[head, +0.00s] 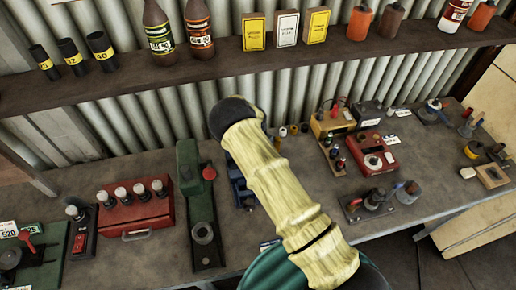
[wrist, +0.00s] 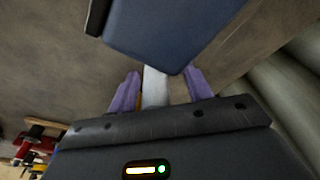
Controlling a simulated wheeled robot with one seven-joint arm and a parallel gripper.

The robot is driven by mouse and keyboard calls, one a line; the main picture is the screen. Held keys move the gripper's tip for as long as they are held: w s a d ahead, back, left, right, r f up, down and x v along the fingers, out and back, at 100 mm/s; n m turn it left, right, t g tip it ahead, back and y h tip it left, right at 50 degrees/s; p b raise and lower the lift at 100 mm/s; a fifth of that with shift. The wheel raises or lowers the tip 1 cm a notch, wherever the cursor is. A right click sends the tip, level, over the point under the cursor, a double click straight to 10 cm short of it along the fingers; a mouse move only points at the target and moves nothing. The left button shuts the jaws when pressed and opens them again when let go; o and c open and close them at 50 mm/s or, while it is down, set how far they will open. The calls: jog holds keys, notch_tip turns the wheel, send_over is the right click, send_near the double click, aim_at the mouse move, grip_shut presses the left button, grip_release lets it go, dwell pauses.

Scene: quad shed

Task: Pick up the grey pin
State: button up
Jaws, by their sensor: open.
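In the wrist view my gripper (wrist: 161,74) shows two purple fingers, spread apart. A pale grey upright piece (wrist: 155,88) shows in the gap between them, with visible space on both sides; I cannot tell whether it is the grey pin. A large dark blue block (wrist: 165,35) lies just beyond the fingertips and covers the upper end of that piece. In the head view my arm hides the gripper and part of a blue item (head: 238,190) on the bench. I cannot make out the grey pin for sure in the head view.
The grey workbench (head: 400,205) holds a green press-like tool (head: 202,215) and a red box with knobs (head: 137,210) on the left. A red device (head: 374,153) and several small items stand on the right. A shelf (head: 290,62) with bottles and boxes runs above.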

jog(key=shift+d, duration=0.4)
jog(key=shift+c, duration=1.1)
jog(key=c, duration=0.4)
jog(key=shift+s, duration=0.1)
grip_shut()
jog(key=shift+a+r, duration=0.2)
jog(key=shift+r, duration=0.25)
notch_tip(320, 180, up, 9)
jog(key=b, duration=0.4)
jog(key=shift+r, duration=0.15)
